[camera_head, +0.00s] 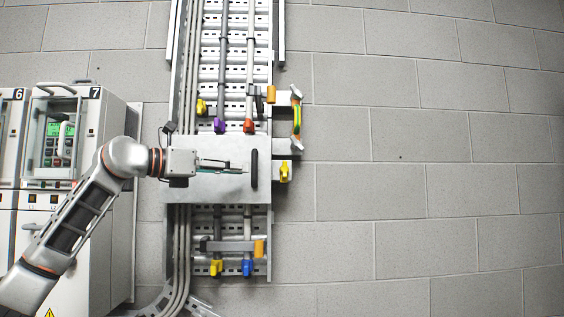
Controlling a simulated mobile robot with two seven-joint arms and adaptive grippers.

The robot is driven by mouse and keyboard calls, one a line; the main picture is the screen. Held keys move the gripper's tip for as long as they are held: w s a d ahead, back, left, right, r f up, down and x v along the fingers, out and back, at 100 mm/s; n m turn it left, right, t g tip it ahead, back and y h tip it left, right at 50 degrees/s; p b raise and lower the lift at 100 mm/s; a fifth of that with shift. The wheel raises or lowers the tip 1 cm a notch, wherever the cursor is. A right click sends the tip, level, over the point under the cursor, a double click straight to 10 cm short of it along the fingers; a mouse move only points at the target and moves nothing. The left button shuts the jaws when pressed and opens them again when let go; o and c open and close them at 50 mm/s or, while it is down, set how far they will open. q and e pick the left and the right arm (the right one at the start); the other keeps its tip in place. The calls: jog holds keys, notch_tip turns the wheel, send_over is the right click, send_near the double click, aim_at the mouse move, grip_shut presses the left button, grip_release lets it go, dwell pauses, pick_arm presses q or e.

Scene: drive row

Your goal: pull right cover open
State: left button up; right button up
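A grey metal cover plate (220,191) lies across the middle of the vertical cable ladder. It has an upright black handle (254,168) near its right edge. It appears to lie flat over the rails, and no other plate like it shows. My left gripper (243,171) reaches in from the left in front of the plate, its fingers pointing right. The fingertips are just left of the black handle; I see no grip on it. The fingers are seen nearly edge-on, so their opening is unclear. My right gripper is out of view.
Cabinets numbered 6 (18,95) and 7 (95,94) stand at the left, beside my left arm. Coloured clamps sit around the plate, including a yellow one (285,171) at its right and a green-orange bracket (297,119) above. The block wall (430,180) at right is clear.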

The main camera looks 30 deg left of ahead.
aim_at(254, 178)
pick_arm(q)
jog(key=shift+t+y, duration=0.3)
jog(key=shift+y, duration=0.1)
jog(key=shift+w+d+r+p, duration=0.25)
jog(key=shift+w+d+r, duration=0.1)
jog(key=shift+w, duration=0.7)
jog(key=shift+w+d+r+p, duration=0.2)
jog(key=shift+w+r+p, duration=0.15)
jog(key=shift+w, duration=0.75)
jog(key=shift+w+d+r+p, duration=0.2)
jog(key=shift+w+d+r, duration=0.15)
jog(key=shift+w, duration=0.7)
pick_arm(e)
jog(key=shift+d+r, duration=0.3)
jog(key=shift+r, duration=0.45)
pick_arm(q)
grip_shut()
